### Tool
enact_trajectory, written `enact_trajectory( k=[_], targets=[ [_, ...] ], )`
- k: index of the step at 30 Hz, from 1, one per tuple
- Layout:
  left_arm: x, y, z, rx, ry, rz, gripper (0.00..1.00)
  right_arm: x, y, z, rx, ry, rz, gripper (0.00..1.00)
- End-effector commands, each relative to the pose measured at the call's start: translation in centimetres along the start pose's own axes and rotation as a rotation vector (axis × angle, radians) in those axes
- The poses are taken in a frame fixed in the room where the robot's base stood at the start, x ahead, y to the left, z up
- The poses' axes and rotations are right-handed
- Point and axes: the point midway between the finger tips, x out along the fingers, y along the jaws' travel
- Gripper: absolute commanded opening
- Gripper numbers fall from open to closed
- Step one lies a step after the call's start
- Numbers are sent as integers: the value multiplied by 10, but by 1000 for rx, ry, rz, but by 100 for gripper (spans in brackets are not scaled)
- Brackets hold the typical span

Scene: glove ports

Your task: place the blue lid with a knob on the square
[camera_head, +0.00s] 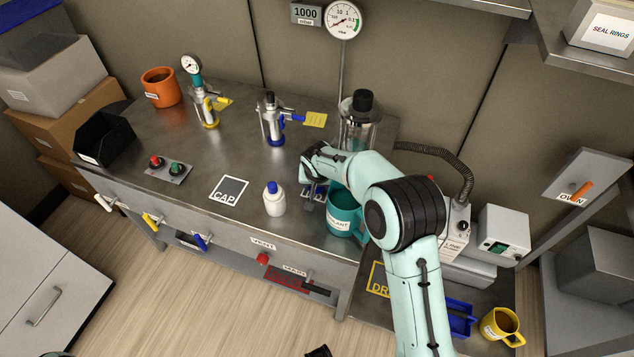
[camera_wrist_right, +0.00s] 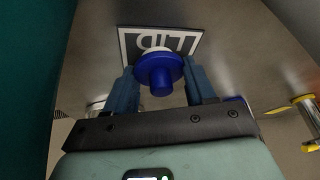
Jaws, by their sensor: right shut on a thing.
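The blue lid with a knob (camera_wrist_right: 160,72) is between the two fingers of my right gripper (camera_wrist_right: 162,85), which is shut on it; its knob points toward the wrist camera. Beyond the lid lies the dark square (camera_wrist_right: 130,45) with a white border and the letters LID. The lid covers part of it, and I cannot tell whether they touch. In the head view my right gripper (camera_head: 312,192) is low over the bench, hiding the lid and most of the square. A dark part at the bottom edge seems to be my left gripper (camera_head: 318,351); its fingers are not visible.
The teal mug (camera_head: 345,214) stands close beside my right gripper. A white bottle with a blue cap (camera_head: 274,200) stands to its left, near the CAP square (camera_head: 229,188). A glass vessel with a black top (camera_head: 360,118) stands behind.

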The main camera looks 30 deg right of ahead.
Motion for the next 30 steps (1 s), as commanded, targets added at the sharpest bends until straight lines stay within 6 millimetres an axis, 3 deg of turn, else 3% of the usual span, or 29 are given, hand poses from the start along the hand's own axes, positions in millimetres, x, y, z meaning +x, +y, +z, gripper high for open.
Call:
enact_trajectory(
  k=[5, 6, 8, 24, 30],
  targets=[
    [5, -1, -2, 0, 6, 1, 43, 7, 0, 4, -1, -2, 1, 12],
    [4, -1, -2, 1, 7, 1, 43, 8, 0, 4, -1, -3, 1, 61],
    [4, 0, -2, 1, 6, 1, 43, 8, 1, 4, -1, -4, 2, 80],
    [3, 0, -2, 1, 5, 1, 43, 10, 7, 6, 3, -15, 17, 80],
    [-3, 1, 2, 0, -6, -1, 43, -11, 5, 1, 3, -9, 12, 80]
  ],
)
